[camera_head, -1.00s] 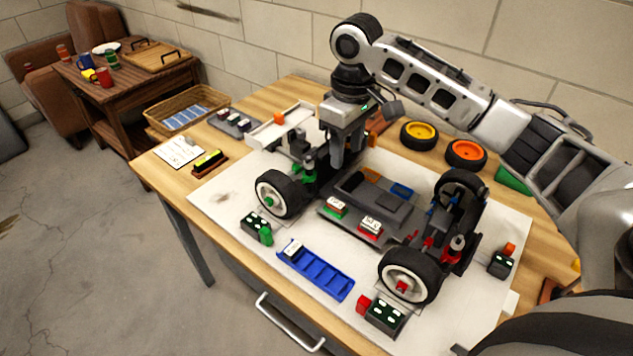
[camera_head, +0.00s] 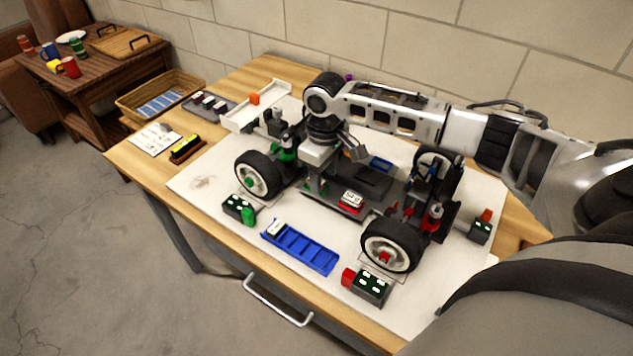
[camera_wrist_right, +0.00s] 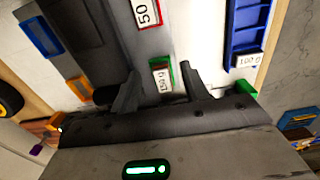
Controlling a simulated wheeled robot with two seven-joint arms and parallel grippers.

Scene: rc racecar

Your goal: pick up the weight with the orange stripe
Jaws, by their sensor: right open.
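I cannot clearly pick out a weight with an orange stripe. In the right wrist view an orange piece (camera_wrist_right: 80,88) lies beside the dark chassis tray; my arm covers that spot in the head view. A green-edged weight (camera_wrist_right: 162,75) sits between the spread fingers of my right gripper (camera_wrist_right: 158,84), which is open with nothing clamped. In the head view this gripper (camera_head: 317,182) points down over the car chassis. A red-edged weight (camera_head: 352,201) sits just right of it, and a labelled weight (camera_head: 275,228) lies in the blue tray (camera_head: 310,254). My left gripper is out of view.
The racecar's wheels (camera_head: 390,246) stand close around the chassis. Dark boxes with green (camera_head: 238,208) and red (camera_head: 371,286) ends lie on the white mat.

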